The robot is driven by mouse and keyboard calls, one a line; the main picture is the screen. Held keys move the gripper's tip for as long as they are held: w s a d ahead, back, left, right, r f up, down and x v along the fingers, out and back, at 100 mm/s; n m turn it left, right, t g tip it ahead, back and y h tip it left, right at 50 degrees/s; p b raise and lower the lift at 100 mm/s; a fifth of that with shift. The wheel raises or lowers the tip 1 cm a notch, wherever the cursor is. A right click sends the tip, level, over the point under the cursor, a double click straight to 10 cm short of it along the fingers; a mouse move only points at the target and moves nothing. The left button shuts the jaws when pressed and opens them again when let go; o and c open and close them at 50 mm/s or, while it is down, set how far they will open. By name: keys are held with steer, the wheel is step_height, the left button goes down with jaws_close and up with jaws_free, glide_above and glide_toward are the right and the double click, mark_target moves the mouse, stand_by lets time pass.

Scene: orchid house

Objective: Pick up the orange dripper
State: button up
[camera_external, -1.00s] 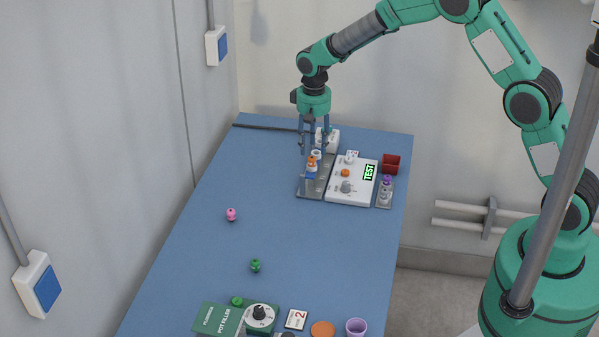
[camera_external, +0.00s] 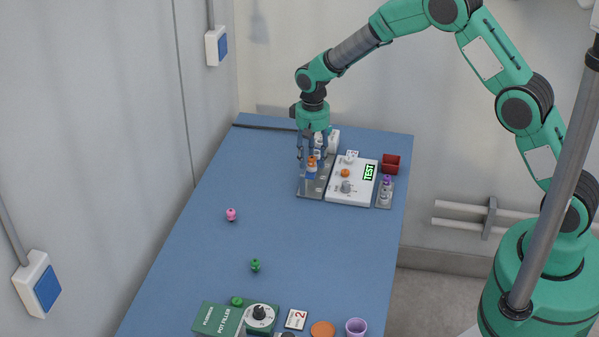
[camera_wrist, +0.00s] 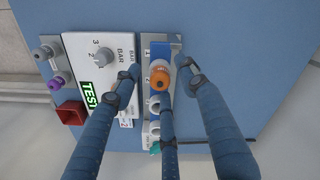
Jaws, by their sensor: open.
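The orange dripper (camera_external: 311,161) stands upright on a blue piece at the grey rack (camera_external: 311,194) near the table's far end. In the wrist view the orange dripper (camera_wrist: 159,80) shows from above, with a white ring beside it. My gripper (camera_external: 312,158) points down over the rack. Its three slender fingers are spread apart around the dripper, as the wrist view also shows (camera_wrist: 160,74). The gripper is open. I cannot tell whether any finger touches the dripper.
Right of the rack lies a white test panel (camera_external: 340,193) with knobs. Beyond it are a small grey holder with a purple-topped piece (camera_external: 387,180) and a red box (camera_external: 391,163). A pink piece (camera_external: 231,214) and green piece (camera_external: 255,265) stand on the open blue table (camera_external: 200,260).

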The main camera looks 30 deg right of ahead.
mark_target(312, 157)
steer(key=shift+c, duration=0.3)
steer(key=c, duration=0.9)
steer(key=shift+r, duration=0.2)
steer(key=shift+r, duration=0.55)
step_height(312, 157, up, 2)
steer(key=shift+r, duration=0.1)
steer(key=s+d, duration=0.1)
steer(key=s, duration=0.4)
steer(key=s+d+r+p, duration=0.1)
steer(key=s+d, duration=0.1)
steer(key=s, duration=0.3)
steer(key=s+d, duration=0.2)
steer(key=s, duration=0.3)
steer(key=shift+d+r, duration=0.2)
steer(key=shift+d, duration=0.05)
